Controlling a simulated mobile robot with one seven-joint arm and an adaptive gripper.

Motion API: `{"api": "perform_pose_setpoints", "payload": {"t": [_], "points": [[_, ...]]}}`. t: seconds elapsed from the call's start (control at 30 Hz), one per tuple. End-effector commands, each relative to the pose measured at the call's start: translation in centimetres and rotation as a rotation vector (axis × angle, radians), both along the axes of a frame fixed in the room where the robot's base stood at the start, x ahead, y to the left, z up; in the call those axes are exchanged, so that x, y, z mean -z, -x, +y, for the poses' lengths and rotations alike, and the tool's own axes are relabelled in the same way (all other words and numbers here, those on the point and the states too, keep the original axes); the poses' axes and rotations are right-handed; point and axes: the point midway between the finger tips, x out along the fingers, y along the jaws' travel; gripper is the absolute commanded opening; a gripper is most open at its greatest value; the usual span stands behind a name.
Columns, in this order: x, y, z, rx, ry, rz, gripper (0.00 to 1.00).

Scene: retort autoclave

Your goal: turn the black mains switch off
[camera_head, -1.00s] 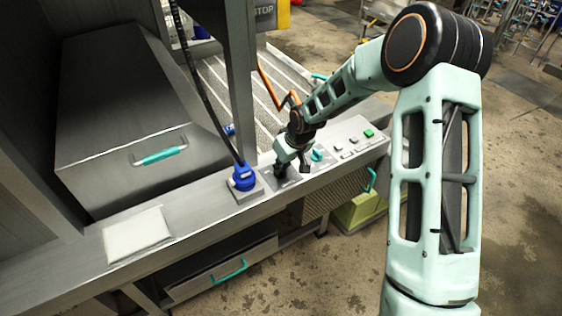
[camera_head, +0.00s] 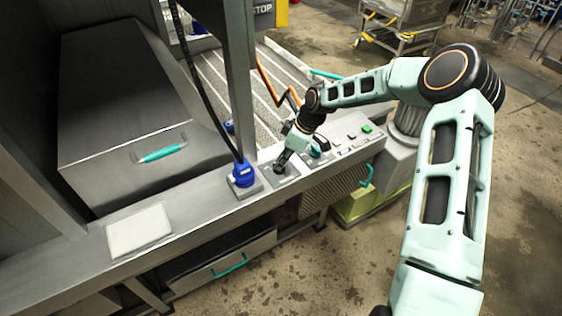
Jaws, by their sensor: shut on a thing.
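The black mains switch (camera_head: 279,170) is on a grey plate on the sloped control ledge, just right of the blue plug. It is small and mostly hidden by the dark fingertips, so its exact position cannot be read. My gripper (camera_head: 284,165) reaches down to it from the upper right, with the wrist tilted over. The fingers are closed around the switch.
A blue plug (camera_head: 243,174) with a black cable stands just left of my gripper. A teal knob (camera_head: 316,152) and a green button (camera_head: 366,128) lie to the right on the ledge. A white pad (camera_head: 138,231) lies at the left. Teal drawer handle (camera_head: 230,266) below.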

Motion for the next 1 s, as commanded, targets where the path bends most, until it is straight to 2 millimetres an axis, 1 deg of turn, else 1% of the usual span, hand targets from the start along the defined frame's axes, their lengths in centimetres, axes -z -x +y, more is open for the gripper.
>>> {"api": "perform_pose_setpoints", "payload": {"t": [0.53, 0.57, 0.7, 1.0], "points": [[0.07, -0.03, -0.12, -0.027, 0.003, 0.000, 0.00], [0.07, -0.03, -0.12, -0.027, 0.003, -0.001, 0.11], [0.06, -0.01, -0.10, -0.026, 0.002, 0.000, 0.26], [-0.07, -0.01, -0.09, -0.025, 0.001, 0.000, 0.28]]}}
